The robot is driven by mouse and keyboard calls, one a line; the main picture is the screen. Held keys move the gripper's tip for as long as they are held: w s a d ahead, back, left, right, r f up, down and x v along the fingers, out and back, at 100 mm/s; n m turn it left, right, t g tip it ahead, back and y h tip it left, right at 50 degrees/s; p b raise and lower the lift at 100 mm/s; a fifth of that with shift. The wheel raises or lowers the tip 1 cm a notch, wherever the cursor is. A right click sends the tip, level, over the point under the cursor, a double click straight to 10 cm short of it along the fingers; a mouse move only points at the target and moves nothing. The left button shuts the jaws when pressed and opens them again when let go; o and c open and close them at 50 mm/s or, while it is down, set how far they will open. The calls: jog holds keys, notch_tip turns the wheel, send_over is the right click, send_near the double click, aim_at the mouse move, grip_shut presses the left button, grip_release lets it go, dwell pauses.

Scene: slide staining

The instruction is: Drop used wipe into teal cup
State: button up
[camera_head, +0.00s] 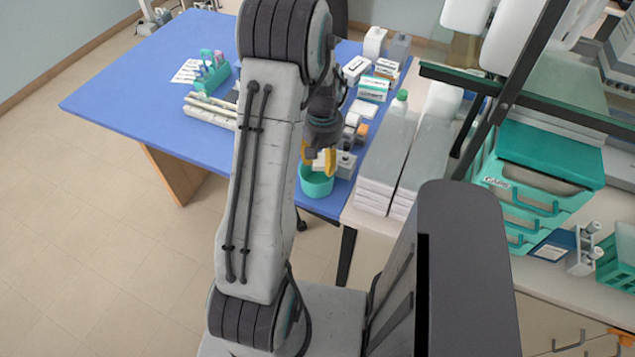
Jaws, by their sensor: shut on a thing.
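The teal cup (316,185) stands at the front right edge of the blue table (140,87). My gripper (322,164), with yellow fingers, is directly over the cup's mouth and points down. It is shut on a small pale thing at its fingertips, which looks like the used wipe (316,162). The wipe is partly hidden by the fingers, and I cannot tell whether it reaches below the cup's rim.
Small boxes (374,88) and bottles crowd the table right of my arm. A teal tube rack (211,72) stands at the back left. White stacked boxes (384,165) stand close right of the cup. The table's left part is clear.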

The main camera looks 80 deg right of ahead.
jog(key=shift+f+b, duration=0.5)
jog(key=shift+f, duration=0.6)
jog(key=o, duration=1.2)
jog(key=shift+o, duration=0.2)
jog(key=shift+r, duration=0.15)
notch_tip(320, 180, up, 12)
jog(key=shift+f, duration=0.1)
